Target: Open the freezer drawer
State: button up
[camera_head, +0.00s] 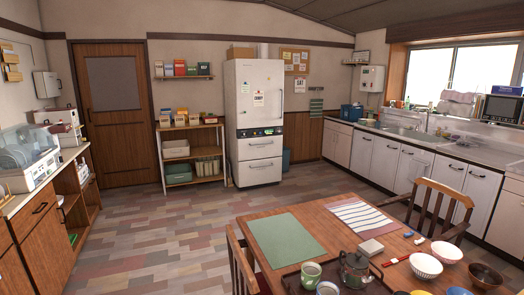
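Below a dark control strip are two white drawers, an upper drawer (260,147) and a lower drawer (260,172), each with a dark horizontal handle. Both drawers look shut. Which of them is the freezer drawer I cannot tell from labels. My gripper and arm are not in view.
A wooden table (220,228) with chairs and dishes fills the near right. Counters (470,150) line the right wall, and a cabinet (45,235) stands left. A shelf rack (192,155) adjoins the fridge. The tiled floor (165,230) is clear towards the fridge.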

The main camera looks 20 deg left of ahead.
aim_at(271, 146)
jog(key=u, duration=0.95)
jog(key=i+j+u, duration=0.4)
jog(key=i+u, duration=0.4)
jog(key=i+l+z, duration=0.25)
jog(key=i, duration=0.75)
jog(key=i+j+z, duration=0.3)
jog(key=i, duration=0.65)
jog(key=i+z, duration=0.1)
jog(key=i, duration=0.9)
jog(key=i+z, duration=0.15)
jog(key=i, duration=0.8)
jog(key=i+z, duration=0.15)
jog(key=i, duration=0.5)
jog(key=i+z, duration=0.2)
jog(key=i, duration=0.45)
jog(key=i+j+z, duration=0.15)
jog(key=i, duration=0.5)
jog(key=i+l+z, duration=0.2)
jog(key=i+z, duration=0.25)
jog(key=i, duration=0.15)
jog(key=i+z, duration=0.5)
jog(key=i+j+z, duration=0.25)
jog(key=i+z, duration=0.2)
jog(key=i, duration=0.25)
jog(key=i+u, duration=0.35)
jog(key=u, duration=0.15)
jog(key=i+l+u, duration=0.3)
jog(key=u, duration=0.15)
jog(key=i, duration=0.05)
